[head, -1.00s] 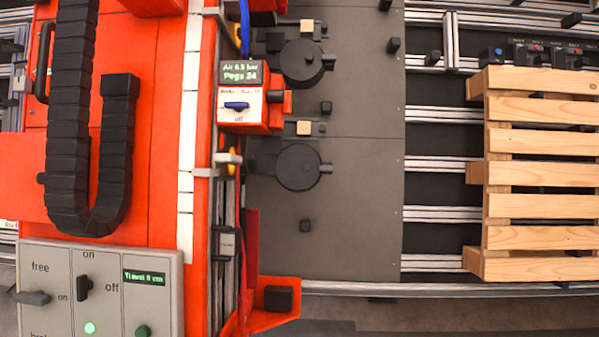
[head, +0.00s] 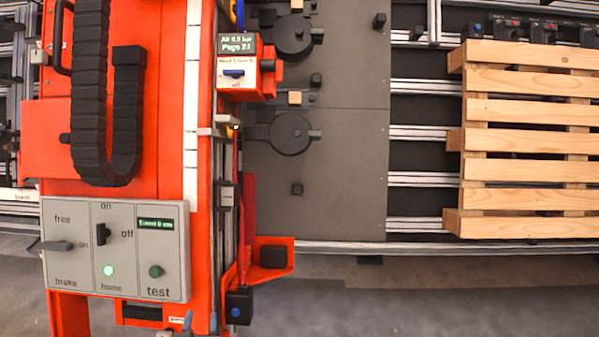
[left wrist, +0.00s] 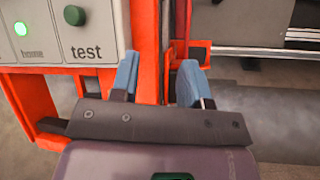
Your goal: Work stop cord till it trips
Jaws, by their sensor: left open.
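I cannot make out a stop cord for certain. A narrow red upright strip (head: 247,215) stands beside the gantry's rail; I cannot tell whether a cord is part of it. A black box with a blue button (head: 237,308) sits low on the gantry's right edge. My left gripper (head: 200,323) shows only its blue-grey fingertips at the bottom of the head view, in front of the orange frame. In the left wrist view the left gripper (left wrist: 157,82) is open, with nothing between its fingers, and points at the orange post. My right gripper is not in view.
The grey control panel (head: 180,245) with switches and a green test button (head: 155,271) is on the gantry's front, close to the left gripper. An orange bracket (head: 270,272) juts out right. A wooden pallet (head: 520,140) lies at right. Bare floor (head: 400,300) is at lower right.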

